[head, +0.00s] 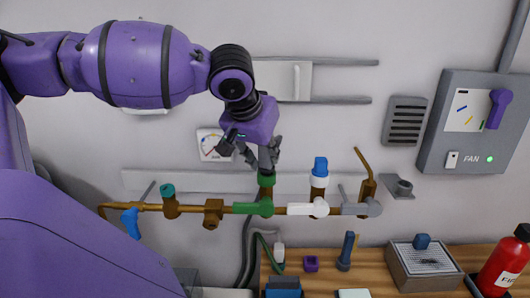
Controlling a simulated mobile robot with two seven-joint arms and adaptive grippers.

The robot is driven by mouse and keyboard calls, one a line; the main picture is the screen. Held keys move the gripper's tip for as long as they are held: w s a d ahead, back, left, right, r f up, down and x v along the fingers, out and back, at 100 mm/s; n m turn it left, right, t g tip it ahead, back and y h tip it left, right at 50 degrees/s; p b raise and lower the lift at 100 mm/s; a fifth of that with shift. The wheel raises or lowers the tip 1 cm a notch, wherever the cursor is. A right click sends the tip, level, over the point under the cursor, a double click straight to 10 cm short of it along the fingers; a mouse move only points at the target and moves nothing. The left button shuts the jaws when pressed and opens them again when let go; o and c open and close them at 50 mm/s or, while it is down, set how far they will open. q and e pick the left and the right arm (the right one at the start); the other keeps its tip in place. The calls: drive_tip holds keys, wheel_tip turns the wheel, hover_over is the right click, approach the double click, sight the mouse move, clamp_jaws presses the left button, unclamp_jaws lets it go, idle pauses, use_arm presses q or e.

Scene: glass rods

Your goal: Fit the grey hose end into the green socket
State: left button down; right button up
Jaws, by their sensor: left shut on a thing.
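My left gripper (262,156) comes down from the upper left over the pipe rail. It is shut on the grey hose end (267,159), which sits upright between its fingers and is partly hidden by them. The green socket (266,181) stands upright on a brass stub above the green valve handle (247,208). The lower part of the grey hose end is right above the socket's top and looks in line with it. I cannot tell whether they touch or whether the end is inside. My right gripper is not in view.
A white socket with a blue plug (320,167) stands just right, with a bent brass pipe (366,172) beyond. The wooden bench (375,283) below holds a metal box (425,263) and a red extinguisher (508,262).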

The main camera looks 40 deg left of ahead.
use_arm(q)
drive_tip(key=shift+r, duration=0.1)
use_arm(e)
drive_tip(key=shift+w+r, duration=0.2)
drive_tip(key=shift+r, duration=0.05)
use_arm(q)
drive_tip(key=shift+f, duration=0.6)
drive_tip(key=c, duration=1.7)
unclamp_jaws()
drive_tip(key=shift+c, duration=0.2)
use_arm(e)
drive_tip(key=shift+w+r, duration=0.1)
